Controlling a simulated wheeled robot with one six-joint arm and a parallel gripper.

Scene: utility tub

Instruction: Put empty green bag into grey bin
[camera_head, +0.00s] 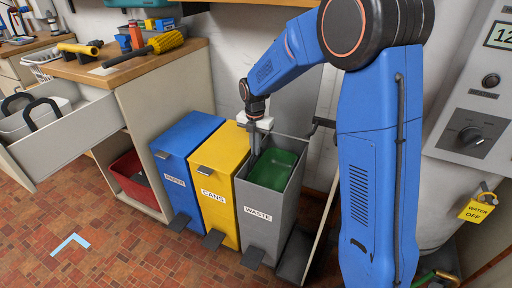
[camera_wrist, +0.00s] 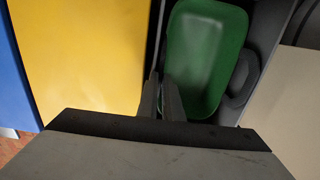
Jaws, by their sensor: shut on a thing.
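The grey bin (camera_head: 261,215), labelled WASTE, stands at the right end of a row of three bins with its top open. The green bag (camera_head: 273,168) is within the mouth of this bin, between its walls. In the wrist view the green bag (camera_wrist: 205,55) looks like a shallow, empty green shape with rounded corners. My gripper (camera_head: 256,152) points down at the left side of the bin's mouth. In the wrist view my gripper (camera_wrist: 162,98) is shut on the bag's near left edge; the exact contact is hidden. The bag's underside is hidden.
A yellow CANS bin (camera_head: 220,190) and a blue PAPER bin (camera_head: 183,165) stand close on the left. A wooden-topped cabinet (camera_head: 135,62) with tools and an open drawer (camera_head: 70,135) is further left. A control panel (camera_head: 478,95) is at the right. The tiled floor in front is mostly clear.

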